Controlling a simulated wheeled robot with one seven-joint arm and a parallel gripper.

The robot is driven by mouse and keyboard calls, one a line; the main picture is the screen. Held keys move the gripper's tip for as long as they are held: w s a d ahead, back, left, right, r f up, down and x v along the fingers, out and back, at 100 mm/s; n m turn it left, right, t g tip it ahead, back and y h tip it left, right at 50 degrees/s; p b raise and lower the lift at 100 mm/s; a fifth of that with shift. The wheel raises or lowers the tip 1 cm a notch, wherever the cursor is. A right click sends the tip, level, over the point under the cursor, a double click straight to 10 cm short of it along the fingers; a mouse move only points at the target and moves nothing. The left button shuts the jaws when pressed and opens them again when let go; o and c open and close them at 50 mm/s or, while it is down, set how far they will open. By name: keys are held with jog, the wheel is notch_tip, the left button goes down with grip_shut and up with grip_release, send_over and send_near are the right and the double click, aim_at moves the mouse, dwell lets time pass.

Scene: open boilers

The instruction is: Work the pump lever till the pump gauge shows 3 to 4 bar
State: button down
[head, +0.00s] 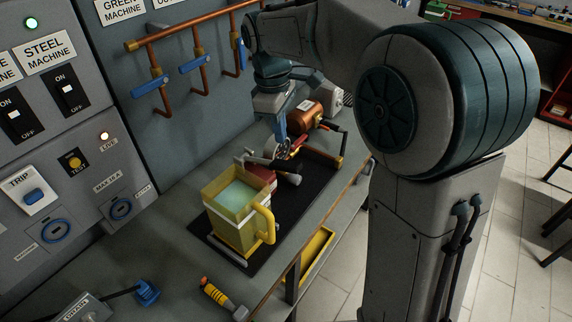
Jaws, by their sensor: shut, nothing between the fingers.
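My gripper (281,137) points down over the back part of the black mat on the bench. It is shut and holds nothing. It is small in the head view, and its fingertips are partly lost among the fittings below. A copper-coloured cylinder (304,114) lies just to the right of it, with a dark bar (333,126) beside it. I cannot tell surely whether this bar is the pump lever. A small round dial-like part (284,150) shows just below the fingers. I cannot read any needle or pressure on it.
A yellow jug (228,229) with pale liquid stands on the mat (308,201), in front of the fittings. Copper pipes with blue valve handles (150,84) run along the wall. A yellow-handled tool (218,294) and blue plug (146,291) lie at the bench front.

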aim_at(282, 164)
jog(key=shift+f, duration=0.1)
jog(key=f+b, duration=0.6)
jog(key=shift+s+d+f+b, duration=0.15)
jog(key=shift+d+f+b, duration=0.15)
jog(key=shift+f, duration=0.15)
dwell(0.3)
jog(key=shift+f+b, duration=1.35)
jog(key=shift+f, duration=0.8)
jog(key=shift+a+r, duration=0.1)
